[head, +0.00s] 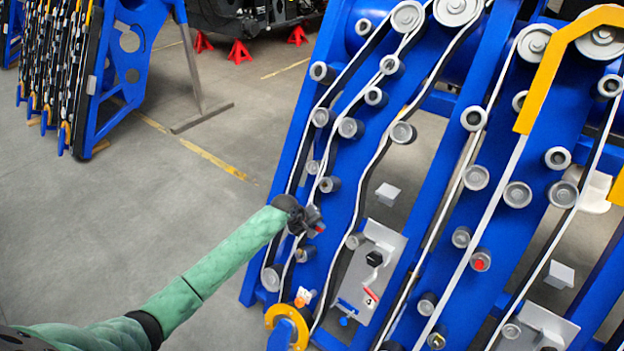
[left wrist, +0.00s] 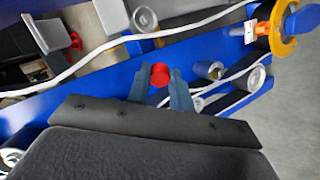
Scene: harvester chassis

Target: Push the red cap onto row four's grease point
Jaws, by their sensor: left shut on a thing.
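My left gripper (head: 314,222) reaches in over the near blue chassis row. It is shut on a small red cap (left wrist: 160,74), which sits between the two fingertips in the left wrist view. In the head view, the red cap (head: 320,229) is only a small spot at the gripper's tip. A short grey fitting (left wrist: 212,70) with a brass-coloured middle is on the blue plate, just right of the fingers in the left wrist view, apart from the cap. I cannot tell whether it is row four's grease point. My right gripper is not in view.
Belts and several grey rollers cover the blue chassis (head: 352,165). A grey panel (head: 372,262) with a black knob and red handle is right of the gripper. An orange ring (head: 288,318) stands at the near end. Open floor (head: 215,160) lies to the left.

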